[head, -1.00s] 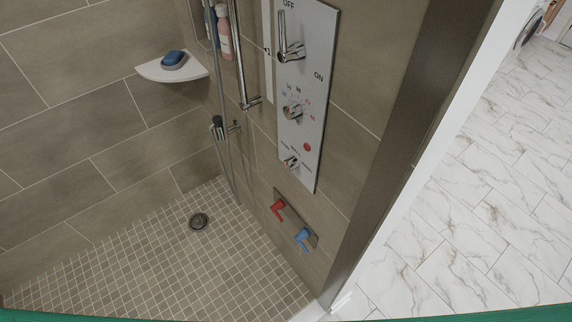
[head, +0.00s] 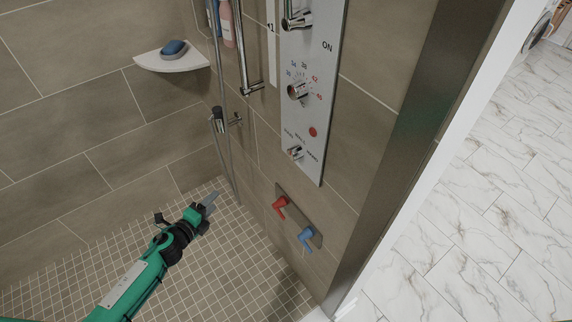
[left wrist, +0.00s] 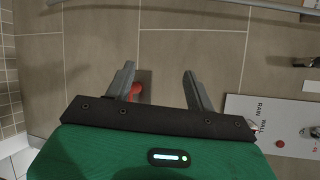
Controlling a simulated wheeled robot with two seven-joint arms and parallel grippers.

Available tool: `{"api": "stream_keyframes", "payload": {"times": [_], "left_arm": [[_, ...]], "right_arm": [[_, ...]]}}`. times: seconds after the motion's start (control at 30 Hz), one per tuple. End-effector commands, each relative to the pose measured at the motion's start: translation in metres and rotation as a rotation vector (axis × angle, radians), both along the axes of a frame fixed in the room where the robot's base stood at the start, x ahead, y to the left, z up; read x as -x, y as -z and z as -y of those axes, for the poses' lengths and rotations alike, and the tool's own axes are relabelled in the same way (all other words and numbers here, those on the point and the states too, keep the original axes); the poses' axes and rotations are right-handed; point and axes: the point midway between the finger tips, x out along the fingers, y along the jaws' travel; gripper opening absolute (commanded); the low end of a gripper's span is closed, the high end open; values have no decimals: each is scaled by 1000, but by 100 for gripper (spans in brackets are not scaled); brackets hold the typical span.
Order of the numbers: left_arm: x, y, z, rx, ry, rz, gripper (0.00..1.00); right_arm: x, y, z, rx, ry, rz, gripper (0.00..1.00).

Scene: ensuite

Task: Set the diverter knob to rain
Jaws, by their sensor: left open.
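The diverter knob (head: 295,153) is a small chrome knob at the lower end of the grey shower panel (head: 312,105), with small printed labels around it. Its pointing direction is too small to read. My left gripper (head: 211,199) is low over the shower floor, left of the panel and apart from it. In the left wrist view my left gripper (left wrist: 159,82) is open and empty, facing the tiled wall. The panel's end (left wrist: 265,115) with the words RAIN and WALL lies right of the fingers there. My right gripper is not in view.
A red lever (head: 280,204) and a blue lever (head: 305,236) stick out from a plate below the panel. A temperature knob (head: 298,91) sits above the diverter. A shower rail (head: 241,50) and corner shelf (head: 172,60) are to the left.

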Motion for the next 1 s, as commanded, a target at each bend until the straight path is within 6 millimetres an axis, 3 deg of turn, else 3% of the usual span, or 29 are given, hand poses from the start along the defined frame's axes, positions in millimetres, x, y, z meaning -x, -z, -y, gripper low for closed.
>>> {"api": "stream_keyframes", "payload": {"times": [0.1, 0.2, 0.3, 0.4, 0.63, 0.77, 1.0], "left_arm": [[-6, -75, 38, -217, 213, 278, 55], [8, -128, 69, -396, 364, 497, 55], [28, -166, 93, -546, 476, 683, 55], [47, -190, 108, -655, 548, 815, 55], [61, -209, 123, -739, 601, 921, 55], [52, -212, 135, -737, 597, 920, 55], [27, -213, 172, -736, 597, 918, 55]], "right_arm": [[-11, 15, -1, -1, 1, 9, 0], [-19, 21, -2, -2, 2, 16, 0], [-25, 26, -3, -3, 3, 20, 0], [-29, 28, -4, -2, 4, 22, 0], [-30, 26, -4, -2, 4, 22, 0], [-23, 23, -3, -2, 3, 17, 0], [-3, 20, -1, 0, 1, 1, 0]]}}
